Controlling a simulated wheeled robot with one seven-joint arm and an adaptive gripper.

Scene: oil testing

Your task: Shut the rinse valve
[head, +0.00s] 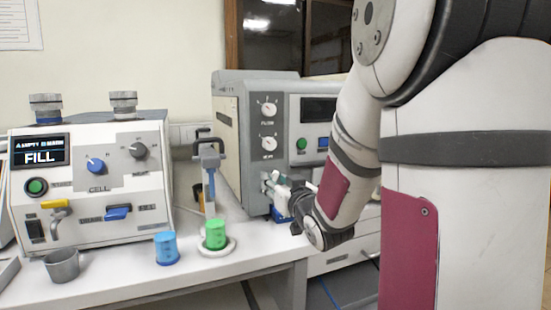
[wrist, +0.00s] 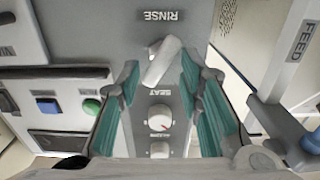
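The rinse valve shows in the wrist view as a white lever (wrist: 163,62) under an upside-down RINSE label on the grey instrument panel (wrist: 85,25). The lever is tilted in that picture. My gripper (wrist: 160,75) is open, with its teal-padded fingers on either side of the lever. A gap shows between the lever and the left finger; I cannot tell whether the right finger touches it. In the head view my gripper (head: 278,195) is at the lower front of the grey instrument (head: 232,130), and the valve is mostly hidden there.
A post marked FEED (wrist: 290,60) stands close to my right finger in the wrist view. In the head view a grey stand (head: 208,165), a green cup (head: 215,235), a blue cup (head: 166,248) and a metal cup (head: 62,266) stand on the bench, by the FILL machine (head: 95,190).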

